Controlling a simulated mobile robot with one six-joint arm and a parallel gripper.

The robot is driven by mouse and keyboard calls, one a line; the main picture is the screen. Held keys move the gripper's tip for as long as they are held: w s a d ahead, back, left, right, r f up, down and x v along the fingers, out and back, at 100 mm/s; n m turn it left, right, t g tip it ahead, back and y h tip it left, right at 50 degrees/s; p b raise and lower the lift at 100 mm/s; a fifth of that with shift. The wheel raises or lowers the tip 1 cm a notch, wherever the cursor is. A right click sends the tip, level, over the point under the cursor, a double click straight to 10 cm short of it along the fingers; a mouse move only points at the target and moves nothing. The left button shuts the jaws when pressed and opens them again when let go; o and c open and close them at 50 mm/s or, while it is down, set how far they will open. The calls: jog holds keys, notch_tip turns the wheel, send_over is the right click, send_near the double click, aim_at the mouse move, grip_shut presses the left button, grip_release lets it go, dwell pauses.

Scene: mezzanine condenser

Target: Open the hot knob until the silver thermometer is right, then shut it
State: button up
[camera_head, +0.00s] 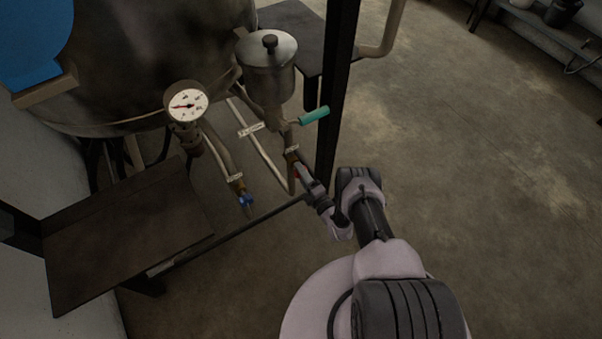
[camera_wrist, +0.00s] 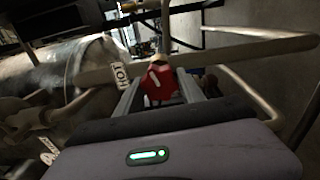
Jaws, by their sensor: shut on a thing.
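The hot knob is red (camera_wrist: 158,86). It sits on a pipe beside a white tag marked HOT (camera_wrist: 120,75) in the wrist view. My gripper (camera_wrist: 162,92) is shut on the red knob, one finger on each side. In the head view my gripper (camera_head: 300,176) reaches up to the valve from the lower right and mostly hides the knob. A round thermometer (camera_head: 187,105) with a white face stands left of it; its red needle points roughly left. The dial's numbers are too small to read, and I cannot clearly tell its rim colour.
A blue knob (camera_head: 246,201) hangs on the pipe to the left. A teal lever (camera_head: 314,115) sticks out below a silver lidded pot (camera_head: 267,67). A dark post (camera_head: 338,90) stands close behind my gripper. A dark shelf (camera_head: 125,235) is at lower left.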

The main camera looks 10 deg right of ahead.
jog(key=o, duration=1.4)
jog(key=shift+c, duration=0.2)
jog(key=v, duration=1.7)
jog(key=shift+s, duration=0.25)
